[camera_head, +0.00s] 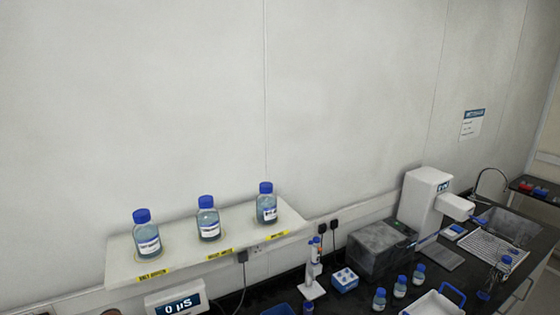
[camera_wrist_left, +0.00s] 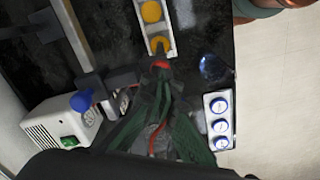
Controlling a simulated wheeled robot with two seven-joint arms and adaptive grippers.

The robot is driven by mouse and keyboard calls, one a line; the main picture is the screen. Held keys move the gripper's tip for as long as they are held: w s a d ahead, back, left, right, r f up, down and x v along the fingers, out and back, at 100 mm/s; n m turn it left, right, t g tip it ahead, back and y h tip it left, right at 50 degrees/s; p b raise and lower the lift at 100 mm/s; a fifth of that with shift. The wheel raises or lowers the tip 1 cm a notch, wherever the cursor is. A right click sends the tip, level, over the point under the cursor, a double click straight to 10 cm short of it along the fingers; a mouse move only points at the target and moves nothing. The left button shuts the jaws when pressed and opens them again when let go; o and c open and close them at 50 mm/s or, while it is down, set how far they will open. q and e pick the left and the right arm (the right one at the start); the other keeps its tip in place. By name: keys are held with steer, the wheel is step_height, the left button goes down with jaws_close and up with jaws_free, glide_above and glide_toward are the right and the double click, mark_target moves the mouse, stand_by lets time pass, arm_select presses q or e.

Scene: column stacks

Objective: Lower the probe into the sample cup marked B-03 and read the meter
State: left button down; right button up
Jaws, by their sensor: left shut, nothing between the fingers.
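The meter (camera_head: 176,303) shows at the bottom edge of the head view, and its display reads 0 µS. In the left wrist view, my left gripper (camera_wrist_left: 160,78) is shut with nothing between its dark green fingers. Its tips are near a white holder (camera_wrist_left: 140,9) with two yellow-topped round pieces (camera_wrist_left: 152,12). A white holder (camera_wrist_left: 208,101) with several blue-rimmed round cups (camera_wrist_left: 219,106) lies to the right of the fingers. I cannot read a B-03 mark. I cannot pick out the probe for certain. My right gripper is not in view.
A white shelf (camera_head: 120,262) holds three blue-capped bottles (camera_head: 208,220) above the bench. Small bottles (camera_head: 400,287), a grey box (camera_head: 378,250) and a white instrument (camera_head: 420,205) stand to the right. A white box with a green switch (camera_wrist_left: 69,142) is left of my fingers.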

arm_select(q)
steer(key=shift+r+p, duration=1)
steer(key=shift+r, duration=2.1)
